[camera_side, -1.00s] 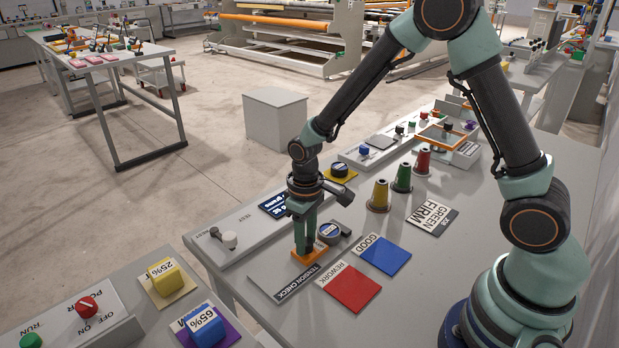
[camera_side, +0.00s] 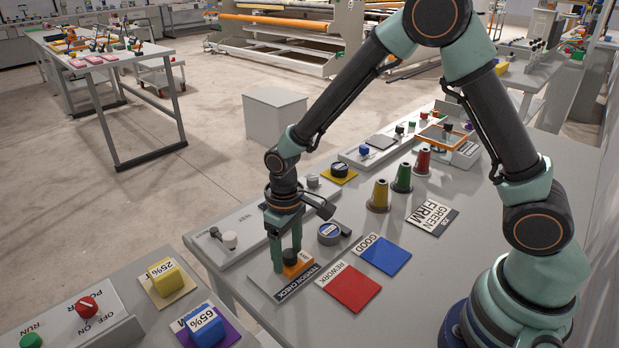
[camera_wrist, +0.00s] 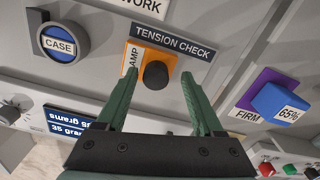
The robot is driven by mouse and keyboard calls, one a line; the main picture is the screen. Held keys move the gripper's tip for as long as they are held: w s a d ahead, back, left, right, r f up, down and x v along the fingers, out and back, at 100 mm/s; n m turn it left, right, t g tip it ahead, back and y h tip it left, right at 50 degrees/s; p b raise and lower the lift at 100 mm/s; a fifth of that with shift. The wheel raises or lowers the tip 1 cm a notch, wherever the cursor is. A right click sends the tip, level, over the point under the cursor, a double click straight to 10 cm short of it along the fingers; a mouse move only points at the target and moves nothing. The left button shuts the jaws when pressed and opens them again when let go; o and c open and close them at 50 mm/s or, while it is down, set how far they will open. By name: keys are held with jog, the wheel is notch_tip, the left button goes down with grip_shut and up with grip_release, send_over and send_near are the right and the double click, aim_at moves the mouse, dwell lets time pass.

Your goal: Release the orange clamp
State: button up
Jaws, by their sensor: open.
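The orange clamp (camera_side: 304,268) is a small orange plate with a black knob (camera_side: 290,256) on top. It sits beside the TENSION CHECK label (camera_side: 297,284) on the bench. The wrist view shows the plate (camera_wrist: 133,58) against that label, with part of its lettering visible, and the round black knob (camera_wrist: 155,75). My gripper (camera_side: 286,257) points down over the clamp with its green fingers apart. In the wrist view the fingertips (camera_wrist: 158,79) stand on either side of the knob. A gap shows beside the knob, and my fingers hide part of the surroundings.
Red REWORK (camera_side: 352,289) and blue GOOD (camera_side: 386,256) pads lie to the right. Thread cones (camera_side: 379,196) stand farther back. A blue 65% block (camera_side: 206,326) is on the front-left bench.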

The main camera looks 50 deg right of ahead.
aim_at(288, 254)
jog(key=shift+r, duration=0.1)
notch_tip(288, 254, up, 12)
dwell(0.5)
jog(key=s+d+r+m+t, duration=0.2)
jog(key=s+d+r+t, duration=0.3)
jog(key=s+d+r, duration=0.5)
jog(key=shift+d+m+t, duration=0.3)
jog(key=shift+d, duration=0.05)
